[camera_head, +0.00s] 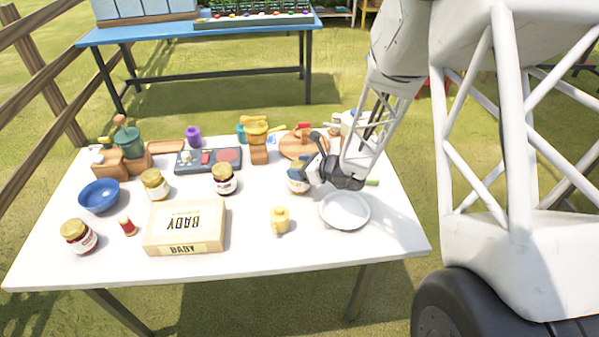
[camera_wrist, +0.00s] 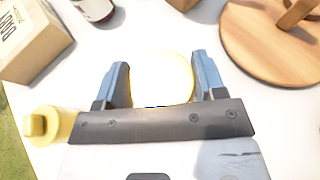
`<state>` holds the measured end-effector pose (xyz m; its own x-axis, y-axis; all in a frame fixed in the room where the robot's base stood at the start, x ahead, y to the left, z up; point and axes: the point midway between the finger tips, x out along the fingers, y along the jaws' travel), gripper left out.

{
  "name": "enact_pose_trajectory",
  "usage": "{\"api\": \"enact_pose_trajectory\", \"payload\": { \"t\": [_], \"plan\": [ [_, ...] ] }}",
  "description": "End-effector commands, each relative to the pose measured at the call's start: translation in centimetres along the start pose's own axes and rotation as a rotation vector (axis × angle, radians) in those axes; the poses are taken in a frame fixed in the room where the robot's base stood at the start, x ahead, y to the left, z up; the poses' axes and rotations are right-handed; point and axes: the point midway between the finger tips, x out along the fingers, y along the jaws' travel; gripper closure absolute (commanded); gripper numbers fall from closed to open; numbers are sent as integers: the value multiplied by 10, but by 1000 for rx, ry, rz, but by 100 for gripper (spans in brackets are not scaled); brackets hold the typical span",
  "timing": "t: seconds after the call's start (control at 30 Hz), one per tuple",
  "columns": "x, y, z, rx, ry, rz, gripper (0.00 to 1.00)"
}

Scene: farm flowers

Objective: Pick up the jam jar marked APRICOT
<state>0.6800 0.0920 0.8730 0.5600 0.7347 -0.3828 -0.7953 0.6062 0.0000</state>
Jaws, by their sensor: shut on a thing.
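My gripper (camera_head: 309,178) is at the right part of the white table. In the wrist view its two blue-grey fingers (camera_wrist: 161,72) are shut on a jar with a pale yellow lid (camera_wrist: 162,79), one finger on each side. In the head view this jar (camera_head: 297,185) is partly hidden by my gripper, and its label cannot be read. Whether it touches the table cannot be told. Other jars stand to the left: a pale one (camera_head: 155,185), a dark one (camera_head: 224,180) and a dark red one (camera_head: 79,237). Their labels are too small to read.
A yellow bottle-like item (camera_head: 280,220) and a BABY box (camera_head: 186,228) stand in front and left. A round wooden board (camera_head: 300,148) is behind. A blue bowl (camera_head: 99,196) is at far left.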

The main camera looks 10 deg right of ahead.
Motion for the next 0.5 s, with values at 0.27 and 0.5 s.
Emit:
{"api": "enact_pose_trajectory", "payload": {
  "t": [0.27, 0.5],
  "plan": [
    [-3, 0, 8, -1, -1, 0, 82],
    [-12, 0, 28, -2, -2, -1, 82]
  ]
}}
